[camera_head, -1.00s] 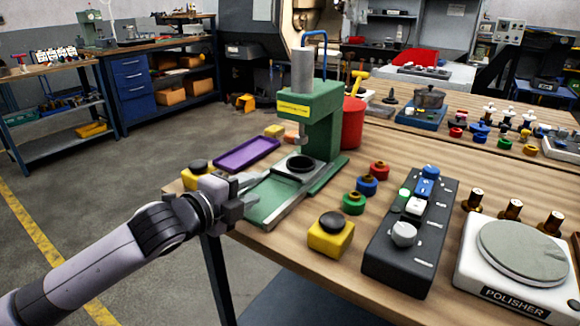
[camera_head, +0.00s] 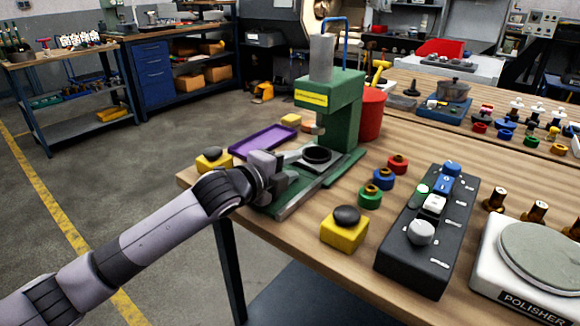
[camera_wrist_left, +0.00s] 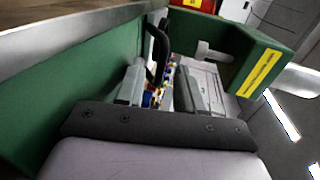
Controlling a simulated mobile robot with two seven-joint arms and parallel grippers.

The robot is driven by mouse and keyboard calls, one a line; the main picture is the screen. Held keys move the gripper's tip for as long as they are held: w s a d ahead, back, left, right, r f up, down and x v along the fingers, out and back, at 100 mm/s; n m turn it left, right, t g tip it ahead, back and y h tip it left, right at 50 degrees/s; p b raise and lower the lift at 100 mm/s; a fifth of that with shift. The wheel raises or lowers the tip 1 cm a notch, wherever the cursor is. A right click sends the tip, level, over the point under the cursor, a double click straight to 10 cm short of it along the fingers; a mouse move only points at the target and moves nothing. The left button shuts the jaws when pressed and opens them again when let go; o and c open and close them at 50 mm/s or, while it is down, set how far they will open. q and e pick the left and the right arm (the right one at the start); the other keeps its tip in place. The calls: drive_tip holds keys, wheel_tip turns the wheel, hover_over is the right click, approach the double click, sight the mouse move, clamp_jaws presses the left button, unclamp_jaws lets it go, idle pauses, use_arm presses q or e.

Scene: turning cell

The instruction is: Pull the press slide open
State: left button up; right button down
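The green press (camera_head: 337,112) stands on the wooden bench, with a yellow label on its head. Its slide, a light metal plate with a black ring (camera_head: 317,154), sits low under the head, over the green base (camera_head: 318,190). My left gripper (camera_head: 290,168) is at the front left of the slide, its fingers pointing at it. In the left wrist view the two fingers (camera_wrist_left: 160,80) stand apart with a gap between them. A black curved part (camera_wrist_left: 157,45) shows just beyond the fingertips; I cannot tell whether they touch it. My right gripper is not in view.
A purple tray (camera_head: 264,142) and a yellow button box (camera_head: 214,160) lie left of the press. Another yellow button box (camera_head: 345,229), coloured rings (camera_head: 384,179), a black control box (camera_head: 428,230) and a polisher (camera_head: 535,265) stand to the right.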

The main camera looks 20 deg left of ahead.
use_arm(q)
drive_tip(key=shift+w+d, duration=0.1)
clamp_jaws()
idle(1.5)
